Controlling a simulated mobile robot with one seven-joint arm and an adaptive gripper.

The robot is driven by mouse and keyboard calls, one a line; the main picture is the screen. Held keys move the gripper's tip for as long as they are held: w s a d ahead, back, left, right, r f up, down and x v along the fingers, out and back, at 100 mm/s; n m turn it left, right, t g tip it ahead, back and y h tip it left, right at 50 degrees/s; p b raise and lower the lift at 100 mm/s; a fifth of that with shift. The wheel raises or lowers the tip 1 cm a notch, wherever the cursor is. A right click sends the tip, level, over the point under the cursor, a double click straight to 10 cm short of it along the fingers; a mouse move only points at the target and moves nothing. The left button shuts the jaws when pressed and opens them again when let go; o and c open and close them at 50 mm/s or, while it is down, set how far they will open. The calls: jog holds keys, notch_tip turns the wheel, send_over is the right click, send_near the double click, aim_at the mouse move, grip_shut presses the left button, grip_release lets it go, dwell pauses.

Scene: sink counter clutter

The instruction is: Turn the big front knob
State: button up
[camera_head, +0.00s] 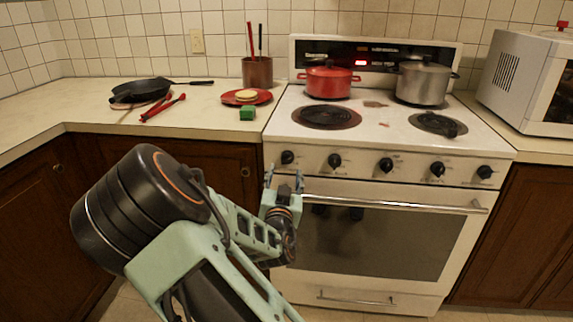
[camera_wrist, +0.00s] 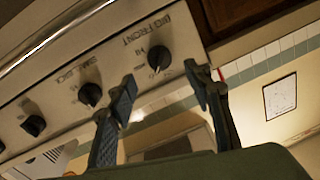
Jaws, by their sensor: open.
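The big front knob (camera_head: 288,157) is a black knob at the left end of the stove's front panel. In the wrist view the big front knob (camera_wrist: 159,57) sits under the printed label "BIG FRONT". My gripper (camera_head: 284,177) is open in front of the panel, just below this knob in the head view. In the wrist view my gripper (camera_wrist: 160,75) has its two fingers spread, with the knob showing between and just beyond the tips. Nothing is between the fingers, and I cannot see contact with the knob.
A second knob (camera_wrist: 90,95) is close to the left finger in the wrist view. The oven handle (camera_head: 395,203) runs below the panel. A red pot (camera_head: 328,82) and a grey pot (camera_head: 423,83) stand on the back burners. A green block (camera_head: 247,113) is on the counter.

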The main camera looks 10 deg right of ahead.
aim_at(287, 161)
jog(key=x, duration=0.7)
jog(key=shift+b, duration=0.4)
jog(key=shift+c, duration=0.4)
jog(key=c, duration=1.1)
jog(key=shift+o, duration=0.2)
jog(key=shift+n, duration=0.3)
jog(key=n, duration=0.4)
jog(key=shift+p, duration=0.4)
jog(key=shift+n+g+p, duration=0.3)
jog(key=shift+n+p, duration=0.15)
jog(key=shift+n, duration=1.65)
